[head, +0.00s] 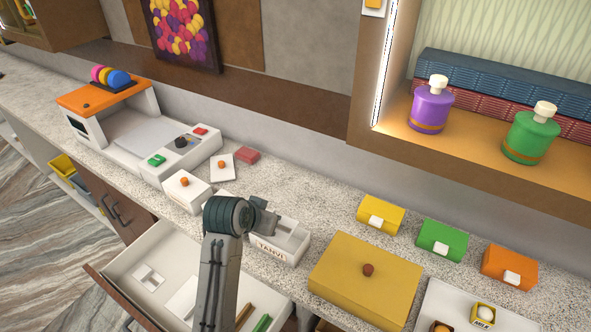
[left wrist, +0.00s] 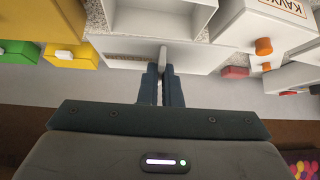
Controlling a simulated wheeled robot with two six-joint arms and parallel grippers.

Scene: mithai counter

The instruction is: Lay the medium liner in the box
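The white box labelled TANVI (head: 290,256) stands on the speckled counter in the head view. My left gripper (head: 265,218) is over its left end, hiding part of the box. In the left wrist view my left gripper's fingers (left wrist: 161,86) are close together on a thin white upright piece (left wrist: 163,58), which looks like the medium liner's tab. In the open drawer lie a small white liner with a tab (head: 148,277) and another white liner (head: 184,299), partly behind my arm. My right gripper is not in view.
A large yellow box (head: 365,280) stands right of the TANVI box, with yellow (head: 380,213), green (head: 442,239) and orange (head: 509,267) boxes behind. Small white boxes with orange knobs (head: 186,190) and a scale (head: 150,135) stand left. The open drawer (head: 130,250) juts out in front.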

